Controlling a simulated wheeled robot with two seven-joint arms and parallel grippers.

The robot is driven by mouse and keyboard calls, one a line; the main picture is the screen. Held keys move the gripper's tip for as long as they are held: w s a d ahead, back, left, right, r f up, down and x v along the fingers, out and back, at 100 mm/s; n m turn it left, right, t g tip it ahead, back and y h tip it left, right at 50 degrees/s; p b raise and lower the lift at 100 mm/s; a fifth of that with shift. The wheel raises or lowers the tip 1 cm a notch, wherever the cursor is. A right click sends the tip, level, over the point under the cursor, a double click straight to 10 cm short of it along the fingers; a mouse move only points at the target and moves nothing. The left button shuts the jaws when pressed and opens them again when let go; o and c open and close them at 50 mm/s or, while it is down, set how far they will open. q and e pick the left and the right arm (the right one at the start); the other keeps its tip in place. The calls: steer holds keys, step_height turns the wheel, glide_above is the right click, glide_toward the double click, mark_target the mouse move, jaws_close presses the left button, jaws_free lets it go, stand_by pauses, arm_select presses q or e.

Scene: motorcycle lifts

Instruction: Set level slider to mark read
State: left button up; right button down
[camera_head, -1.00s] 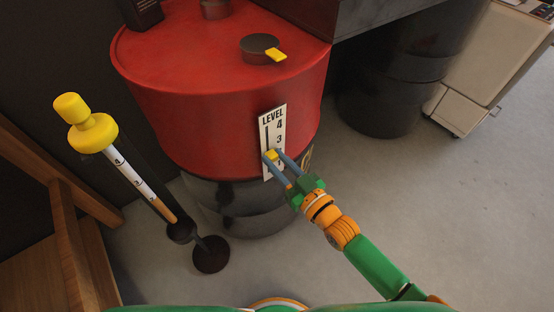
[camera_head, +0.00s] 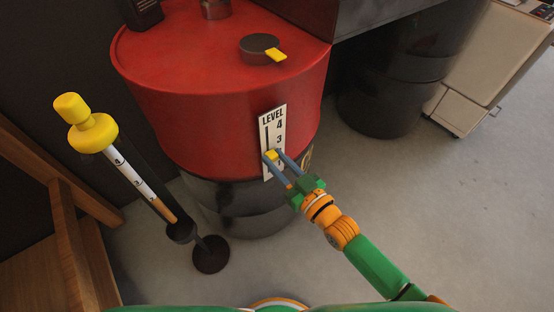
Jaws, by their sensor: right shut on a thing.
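A white level plate (camera_head: 274,117) with a dark slot and the word LEVEL is on the front of the red drum (camera_head: 200,120). The numbers 4 and 3 show on it; the lower marks are hidden by my fingers. The yellow slider knob (camera_head: 271,155) sits in the slot a little below the 3. My right gripper (camera_head: 278,160) is shut on this knob, one finger on each side. A dipstick gauge (camera_head: 137,180) with a yellow cap (camera_head: 92,132) stands at the left; its stick carries a 4 and smaller marks lower down. My left gripper is not in view.
A dark round knob (camera_head: 260,47) with a yellow pointer is on the drum's top. A wooden frame (camera_head: 65,230) stands at the far left. A black drum (camera_head: 385,90) and a beige cabinet (camera_head: 490,60) are behind at the right. The grey floor at the right is clear.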

step_height(320, 180, down, 2)
steer(key=shift+f+b, duration=0.25)
steer(key=shift+b, duration=0.7)
steer(key=c, duration=0.6)
jaws_free()
steer(key=p+v, duration=0.1)
steer(key=v, duration=0.6)
